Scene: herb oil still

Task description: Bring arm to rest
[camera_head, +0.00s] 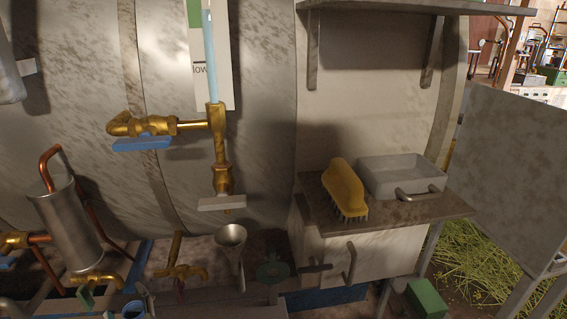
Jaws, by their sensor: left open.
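A pale grey part of my left gripper (14,72) shows at the upper left edge, cut off by the frame. It is open, with nothing seen in it, and hangs in front of the big tank, left of the brass valve (145,126). The fingers are only partly visible. My right gripper is not in view.
The tank (260,150) fills the back, with a brass sight-glass pipe (218,140) standing out. A yellow brush (344,188) and a grey tray (400,174) sit on a shelf (420,211) at right.

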